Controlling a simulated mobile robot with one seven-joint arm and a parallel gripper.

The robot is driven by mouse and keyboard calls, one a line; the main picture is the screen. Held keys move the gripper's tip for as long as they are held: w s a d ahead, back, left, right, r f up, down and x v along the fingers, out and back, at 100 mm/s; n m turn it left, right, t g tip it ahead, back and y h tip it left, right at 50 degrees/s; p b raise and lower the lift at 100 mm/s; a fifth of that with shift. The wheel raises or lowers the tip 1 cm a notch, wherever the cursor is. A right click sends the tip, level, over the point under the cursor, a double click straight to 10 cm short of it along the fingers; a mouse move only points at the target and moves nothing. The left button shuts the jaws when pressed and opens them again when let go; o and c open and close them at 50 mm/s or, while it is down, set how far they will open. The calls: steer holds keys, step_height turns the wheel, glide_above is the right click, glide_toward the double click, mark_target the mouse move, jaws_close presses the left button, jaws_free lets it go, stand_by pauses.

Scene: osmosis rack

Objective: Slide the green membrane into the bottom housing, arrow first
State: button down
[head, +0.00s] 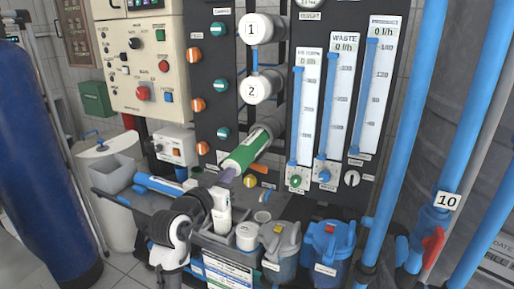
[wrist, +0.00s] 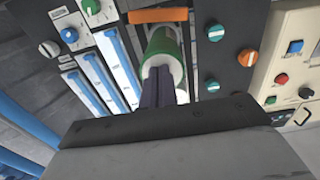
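The green membrane (head: 246,153) lies at a slant, its far end at the mouth of the grey bottom housing (head: 272,125), below the housings marked 1 and 2. How deep it sits inside is hard to tell. Its green side and pale near end also show in the wrist view (wrist: 166,43). No arrow can be made out. My gripper (head: 226,178) is at the membrane's near end. In the wrist view its dark fingers (wrist: 159,85) are side by side with only a thin line between them, in front of the pale end face. Whether they touch it is unclear.
White housings 1 (head: 262,28) and 2 (head: 261,87) are above. Flow meters (head: 340,95) stand to the right. A blue pipe (head: 399,130) rises at right.

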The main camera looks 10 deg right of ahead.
steer(key=shift+p+x, duration=0.5)
steer(key=shift+x, duration=6.8)
steer(key=shift+b+v, duration=0.7)
steer(key=shift+v, duration=3.35)
